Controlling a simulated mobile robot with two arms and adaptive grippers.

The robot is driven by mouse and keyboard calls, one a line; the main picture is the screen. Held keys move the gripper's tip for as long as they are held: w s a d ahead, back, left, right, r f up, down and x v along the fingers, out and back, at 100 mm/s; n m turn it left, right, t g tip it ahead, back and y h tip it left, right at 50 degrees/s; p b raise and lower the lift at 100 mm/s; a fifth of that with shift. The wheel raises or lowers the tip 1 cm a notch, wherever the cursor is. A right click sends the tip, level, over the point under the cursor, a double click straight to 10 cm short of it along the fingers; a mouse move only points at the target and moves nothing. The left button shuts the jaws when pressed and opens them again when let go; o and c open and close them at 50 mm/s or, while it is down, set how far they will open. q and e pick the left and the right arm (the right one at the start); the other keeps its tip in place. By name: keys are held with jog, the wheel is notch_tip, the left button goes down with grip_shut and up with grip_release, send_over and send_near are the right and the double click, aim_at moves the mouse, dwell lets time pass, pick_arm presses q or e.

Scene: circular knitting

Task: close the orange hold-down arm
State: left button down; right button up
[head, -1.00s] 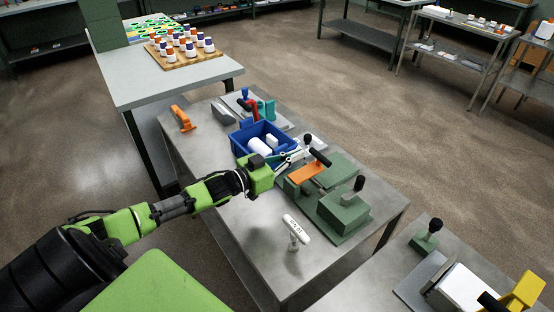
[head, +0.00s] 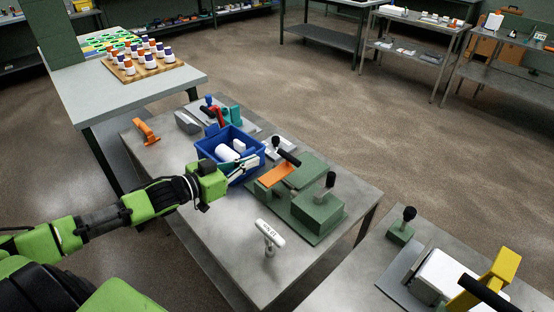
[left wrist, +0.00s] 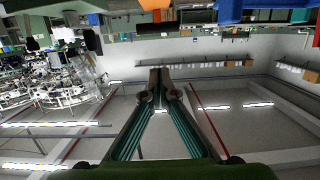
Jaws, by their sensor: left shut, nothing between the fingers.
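The orange hold-down arm (head: 275,176) is on the green fixture (head: 318,212) on the metal table. It lies between green blocks, with a black handle (head: 288,157) at its far end. I cannot tell whether it is fully down. My left gripper (head: 252,164) is shut and empty, in front of the blue bin and left of the orange arm, apart from it. In the left wrist view the closed fingertips (left wrist: 160,72) meet with nothing between them. My right gripper is not in view.
The blue bin (head: 236,172) with white items stands just behind my left gripper. A white T-shaped tool (head: 269,233) stands upright at the table's front. An orange handle (head: 146,132) is at the far left. A second table with a yellow lever (head: 497,274) is at the lower right.

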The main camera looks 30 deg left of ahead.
pick_arm(q)
jog(key=x, duration=0.4)
jog(key=p+x, duration=0.1)
jog(key=x, duration=0.4)
jog(key=shift+w+d+r, duration=0.1)
jog(key=shift+w+r, duration=0.05)
jog(key=shift+w, duration=0.15)
jog(key=shift+w+d+f+p, duration=0.15)
jog(key=shift+w+f, duration=0.1)
jog(key=shift+f, duration=0.3)
jog(key=shift+w+d+f+p, duration=0.15)
jog(key=shift+w+f, duration=0.1)
jog(key=shift+f, duration=0.35)
jog(key=shift+w+f, duration=0.4)
jog(key=shift+f, duration=0.25)
